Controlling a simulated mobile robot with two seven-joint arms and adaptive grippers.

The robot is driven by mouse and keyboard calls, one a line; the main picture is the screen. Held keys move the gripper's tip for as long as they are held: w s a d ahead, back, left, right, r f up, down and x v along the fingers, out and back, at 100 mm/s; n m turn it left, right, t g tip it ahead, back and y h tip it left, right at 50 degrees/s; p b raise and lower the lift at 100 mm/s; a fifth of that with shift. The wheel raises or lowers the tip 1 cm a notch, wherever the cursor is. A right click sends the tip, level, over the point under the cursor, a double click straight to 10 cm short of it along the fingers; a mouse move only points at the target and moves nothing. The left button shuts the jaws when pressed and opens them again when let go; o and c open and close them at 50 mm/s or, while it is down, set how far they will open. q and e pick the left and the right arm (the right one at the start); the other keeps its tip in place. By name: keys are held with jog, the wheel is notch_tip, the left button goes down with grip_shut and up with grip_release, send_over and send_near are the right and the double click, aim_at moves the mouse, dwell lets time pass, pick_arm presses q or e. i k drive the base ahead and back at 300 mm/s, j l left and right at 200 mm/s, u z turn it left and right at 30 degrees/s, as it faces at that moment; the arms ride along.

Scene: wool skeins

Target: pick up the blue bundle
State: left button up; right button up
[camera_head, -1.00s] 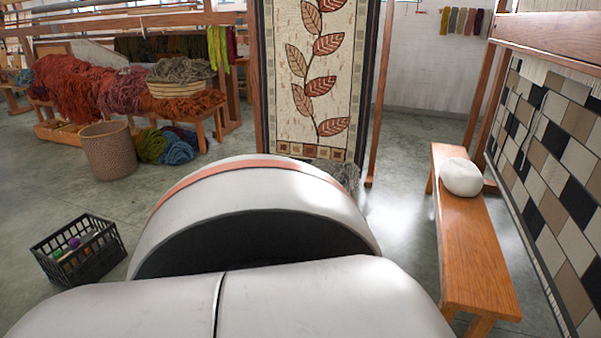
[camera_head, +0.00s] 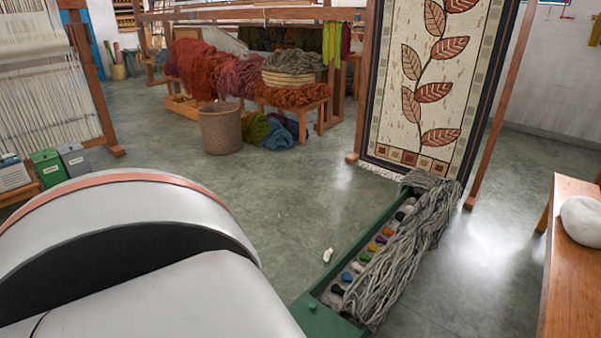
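The blue bundle (camera_head: 279,138) lies on the floor in the back middle, just right of a woven basket. It sits beside an olive green bundle (camera_head: 254,130) and below a dark purple one (camera_head: 287,122). It is in front of a wooden bench and clear of any gripper. Neither of my grippers is in view. My own white body fills the lower left of the head view.
The woven basket (camera_head: 221,129) stands left of the bundles. A wooden bench (camera_head: 325,108) holds red wool behind them. A long green tray (camera_head: 316,308) with grey yarn (camera_head: 392,268) lies at front right. A small white object (camera_head: 328,255) lies on otherwise open floor.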

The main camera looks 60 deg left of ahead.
aim_at(346, 277)
jog(key=l+u, duration=0.1)
jog(key=u, duration=3)
jog(key=i+j+u, duration=0.1)
jog(key=i+u, duration=0.2)
jog(key=i, duration=0.15)
jog(key=i+u, duration=0.3)
jog(key=i+z, duration=0.1)
jog(key=i, duration=0.7)
jog(key=i+j+z, duration=0.15)
jog(key=i, duration=0.65)
jog(key=i+z, duration=0.75)
jog(key=i+j+z, duration=0.1)
jog(key=i+z, duration=0.25)
jog(key=i+l+z, duration=0.15)
jog(key=z, duration=0.3)
jog(key=i+z, duration=0.25)
jog(key=z, duration=0.25)
jog(key=i+z, duration=0.25)
jog(key=z, duration=0.2)
jog(key=i+z, duration=0.3)
jog(key=i, duration=1.1)
